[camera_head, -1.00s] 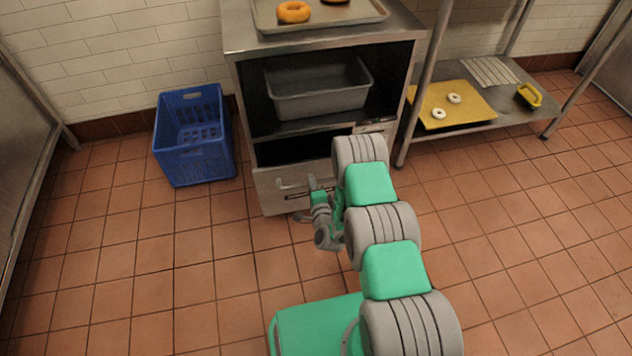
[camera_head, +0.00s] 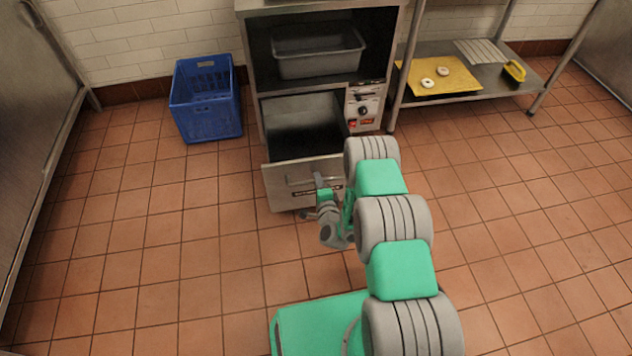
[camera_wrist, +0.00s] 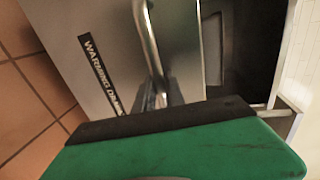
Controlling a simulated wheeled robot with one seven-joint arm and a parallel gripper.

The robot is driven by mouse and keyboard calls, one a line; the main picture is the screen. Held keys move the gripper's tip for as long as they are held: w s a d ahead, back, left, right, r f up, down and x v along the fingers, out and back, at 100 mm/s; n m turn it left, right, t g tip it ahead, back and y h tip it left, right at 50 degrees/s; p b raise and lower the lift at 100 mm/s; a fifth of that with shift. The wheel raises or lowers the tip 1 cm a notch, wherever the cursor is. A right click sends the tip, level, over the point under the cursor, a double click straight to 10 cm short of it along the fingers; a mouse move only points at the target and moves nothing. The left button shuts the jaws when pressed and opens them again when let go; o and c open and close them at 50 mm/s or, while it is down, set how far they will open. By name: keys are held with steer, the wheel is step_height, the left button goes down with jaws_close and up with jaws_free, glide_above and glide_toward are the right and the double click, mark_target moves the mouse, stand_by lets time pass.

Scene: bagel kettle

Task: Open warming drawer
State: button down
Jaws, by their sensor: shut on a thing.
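The warming drawer (camera_head: 279,186) is pulled out from the lower part of the steel cabinet, and its dark inside (camera_head: 300,137) shows from above. It looks empty where I can see. Its bar handle (camera_head: 300,180) is on the front. My gripper (camera_head: 318,186) is at the right part of the handle, shut on it.
A control panel with a knob (camera_head: 364,108) is right of the drawer. A grey pan (camera_head: 318,62) sits on the shelf above. A blue crate (camera_head: 206,115) stands on the floor at left. A rack with a yellow board (camera_head: 455,72) stands at right. The floor before the drawer is clear.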

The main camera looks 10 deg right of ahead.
steer(key=shift+d, duration=0.25)
steer(key=c, duration=1.7)
jaws_free()
steer(key=shift+d, duration=0.2)
steer(key=o, duration=0.3)
steer(key=shift+a, duration=0.35)
steer(key=p+v, duration=0.1)
steer(key=v, duration=0.6)
steer(key=shift+s+p, duration=0.35)
steer(key=shift+s, duration=0.05)
